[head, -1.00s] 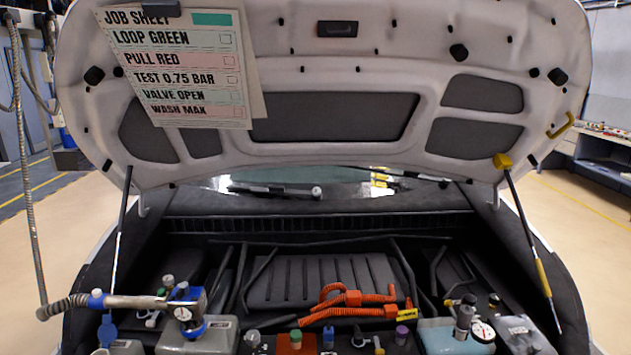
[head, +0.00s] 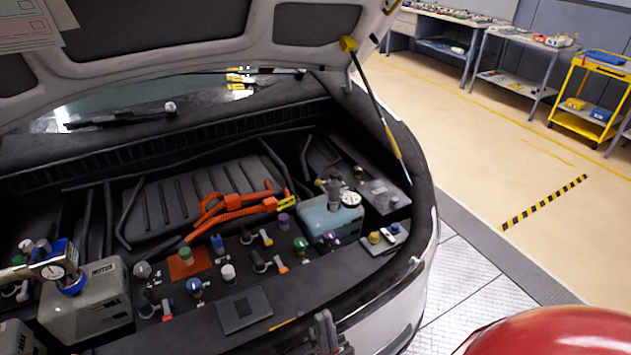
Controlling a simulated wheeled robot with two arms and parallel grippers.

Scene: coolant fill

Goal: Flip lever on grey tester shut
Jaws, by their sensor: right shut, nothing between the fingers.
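The grey tester (head: 334,193) stands upright on the teal tank (head: 320,222) at the right of the engine bay. Its round white gauge (head: 351,200) faces me. A small yellowish part, possibly its lever, shows at its left side; its position is too small to tell. My right gripper (head: 324,325) comes up from the bottom edge at the car's front. It is shut and empty, below and well apart from the tester.
A blue tester (head: 57,263) sits on the grey motor tank (head: 88,300) at the left. Several caps and small valves line the front, with an orange hose (head: 225,215) behind. The yellow-ended hood strut (head: 375,100) rises at the right. A red rounded surface (head: 550,333) fills the lower right.

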